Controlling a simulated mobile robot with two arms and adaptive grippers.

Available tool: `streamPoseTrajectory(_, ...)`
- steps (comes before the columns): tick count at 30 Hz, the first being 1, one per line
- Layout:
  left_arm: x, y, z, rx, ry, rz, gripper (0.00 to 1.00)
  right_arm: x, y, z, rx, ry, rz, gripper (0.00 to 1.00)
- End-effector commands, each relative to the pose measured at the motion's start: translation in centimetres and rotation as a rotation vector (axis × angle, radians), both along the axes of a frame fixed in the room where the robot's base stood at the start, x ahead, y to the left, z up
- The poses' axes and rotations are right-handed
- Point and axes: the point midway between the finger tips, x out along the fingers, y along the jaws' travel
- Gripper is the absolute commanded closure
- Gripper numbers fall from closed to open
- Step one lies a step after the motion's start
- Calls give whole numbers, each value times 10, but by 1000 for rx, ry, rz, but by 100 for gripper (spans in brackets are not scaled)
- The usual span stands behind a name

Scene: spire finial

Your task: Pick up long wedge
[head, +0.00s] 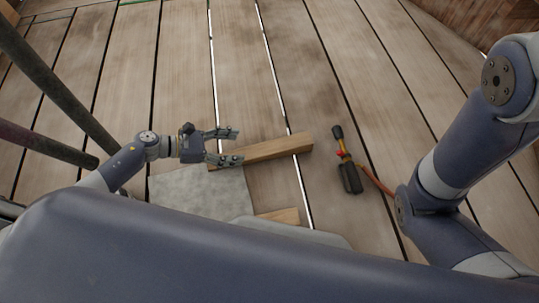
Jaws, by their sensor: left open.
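A long wooden wedge (280,149) lies slantwise on the plank floor, its right end farther from me. My left gripper (237,146) is open at the wedge's left part, with its fingers pointing right. The lower finger overlaps the near left end of the wedge in the picture, and the upper finger is beyond its far side. I cannot tell whether either finger touches the wood. My right arm comes in at the right, but its gripper is out of view.
A grey sheet (190,190) lies under and left of the wedge. A second wooden piece (283,215) is partly hidden by my body. Dark poles (60,80) stand at left. The far planks are clear.

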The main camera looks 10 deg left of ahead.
Motion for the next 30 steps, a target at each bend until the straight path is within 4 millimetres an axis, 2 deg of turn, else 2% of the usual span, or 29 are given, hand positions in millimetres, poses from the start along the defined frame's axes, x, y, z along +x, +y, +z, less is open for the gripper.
streamPoseTrajectory(5,5,-14,-8,3,-10,-14,35,-5,-1,-11,2,-13,2,60)
streamPoseTrajectory(12,21,-44,-22,3,-10,-10,35,-5,-1,-28,2,-11,2,60)
streamPoseTrajectory(16,24,-51,-27,4,-8,-11,35,-4,-1,-34,2,-11,2,60)
streamPoseTrajectory(24,39,-77,-42,2,-10,-10,35,-4,-1,-62,2,-11,2,60)
streamPoseTrajectory(30,44,-88,-44,4,-6,-8,35,-5,-1,-67,2,-11,2,60)
